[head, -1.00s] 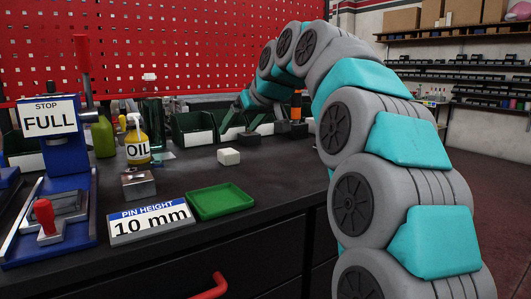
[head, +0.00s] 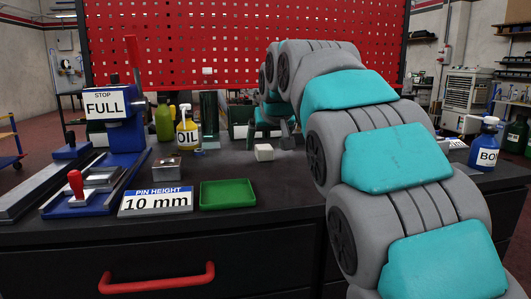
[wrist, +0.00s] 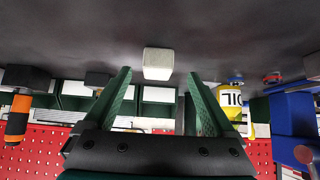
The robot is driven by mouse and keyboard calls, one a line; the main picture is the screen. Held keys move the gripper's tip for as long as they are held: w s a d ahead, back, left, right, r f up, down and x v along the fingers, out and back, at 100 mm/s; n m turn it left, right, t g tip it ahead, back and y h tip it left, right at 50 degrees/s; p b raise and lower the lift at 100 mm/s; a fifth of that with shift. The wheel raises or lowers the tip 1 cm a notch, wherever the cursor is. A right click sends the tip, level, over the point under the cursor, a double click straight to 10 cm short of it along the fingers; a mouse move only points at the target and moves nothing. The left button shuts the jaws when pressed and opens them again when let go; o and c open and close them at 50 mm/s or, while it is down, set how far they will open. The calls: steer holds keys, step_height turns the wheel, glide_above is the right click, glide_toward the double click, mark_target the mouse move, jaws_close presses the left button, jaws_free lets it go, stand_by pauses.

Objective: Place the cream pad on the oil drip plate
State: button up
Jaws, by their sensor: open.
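The cream pad (head: 264,152) is a small pale block lying on the dark bench top. In the wrist view the pad (wrist: 158,61) sits between the tips of two green fingers, with gaps on both sides. My gripper (wrist: 157,76) is open and empty. In the head view my gripper (head: 272,133) is just behind the pad, low over the bench, partly hidden by my arm. A yellow oil bottle (head: 187,138) stands left of the pad. A small bluish flat piece (head: 200,153) lies by its base; I cannot tell whether it is the oil drip plate.
A green tray (head: 228,194) and a "PIN HEIGHT 10 mm" sign (head: 156,201) are at the bench front. A metal block (head: 166,168) and blue press (head: 122,132) stand left. Green bins (head: 241,121) line the back. Bench right of the tray is clear.

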mark_target(266, 149)
steer(key=x, duration=0.4)
steer(key=shift+w+d+f, duration=0.1)
steer(key=shift+w+f, duration=0.05)
jaws_close()
stand_by(0.5)
